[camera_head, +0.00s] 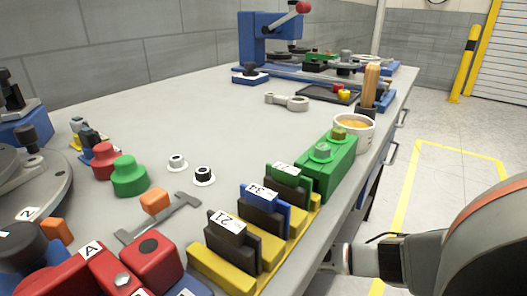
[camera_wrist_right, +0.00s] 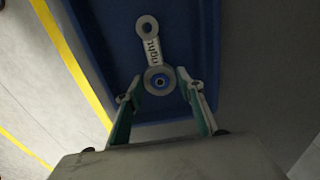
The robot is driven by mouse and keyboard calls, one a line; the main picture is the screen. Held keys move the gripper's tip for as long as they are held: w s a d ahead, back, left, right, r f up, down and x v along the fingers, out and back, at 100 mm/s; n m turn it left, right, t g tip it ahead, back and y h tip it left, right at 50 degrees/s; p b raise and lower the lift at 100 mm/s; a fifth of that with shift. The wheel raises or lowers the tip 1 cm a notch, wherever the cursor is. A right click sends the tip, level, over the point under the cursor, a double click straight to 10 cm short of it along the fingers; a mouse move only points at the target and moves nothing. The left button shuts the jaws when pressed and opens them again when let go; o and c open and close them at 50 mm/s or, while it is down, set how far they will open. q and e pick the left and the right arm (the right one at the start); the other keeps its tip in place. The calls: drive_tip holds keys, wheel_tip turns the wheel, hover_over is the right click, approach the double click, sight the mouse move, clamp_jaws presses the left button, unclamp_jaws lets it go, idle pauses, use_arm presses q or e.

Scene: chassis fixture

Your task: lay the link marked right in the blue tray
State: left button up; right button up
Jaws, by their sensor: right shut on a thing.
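The grey link marked "right" (camera_wrist_right: 152,52) shows in the right wrist view, with a small ring at its far end and a larger ring near me. My right gripper (camera_wrist_right: 161,83) is shut on the larger ring, one finger on each side. The blue tray (camera_wrist_right: 207,45) lies behind the link, and the link is within its outline. I cannot tell whether the link touches the tray floor. In the head view my right arm reaches down past the bench's right edge, and its gripper and the tray are hidden. My left gripper is not in view.
Another grey link (camera_head: 287,101) lies on the bench (camera_head: 225,110). A yellow rack (camera_head: 222,270) with numbered blocks, a green block (camera_head: 327,165) and a white cup (camera_head: 353,131) line the bench's right edge. Yellow floor lines (camera_wrist_right: 60,45) run beside the tray.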

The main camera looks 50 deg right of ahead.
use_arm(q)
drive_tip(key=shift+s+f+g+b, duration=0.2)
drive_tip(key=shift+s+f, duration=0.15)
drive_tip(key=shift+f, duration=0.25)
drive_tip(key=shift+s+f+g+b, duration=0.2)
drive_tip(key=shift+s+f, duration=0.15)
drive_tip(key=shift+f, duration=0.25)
use_arm(e)
drive_tip(key=shift+s+f, duration=0.2)
drive_tip(key=shift+f, duration=1)
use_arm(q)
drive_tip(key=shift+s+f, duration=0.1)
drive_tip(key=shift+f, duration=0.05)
use_arm(e)
drive_tip(key=shift+f, duration=0.25)
drive_tip(key=o, duration=1.2)
drive_tip(key=shift+w+r+p, duration=0.1)
drive_tip(key=shift+r+p, duration=0.4)
drive_tip(key=shift+r, duration=0.3)
drive_tip(key=shift+w+r+p, duration=0.15)
drive_tip(key=shift+r+p, duration=0.95)
drive_tip(key=shift+r, duration=0.55)
drive_tip(key=shift+r+p, duration=0.6)
drive_tip(key=shift+r, duration=0.25)
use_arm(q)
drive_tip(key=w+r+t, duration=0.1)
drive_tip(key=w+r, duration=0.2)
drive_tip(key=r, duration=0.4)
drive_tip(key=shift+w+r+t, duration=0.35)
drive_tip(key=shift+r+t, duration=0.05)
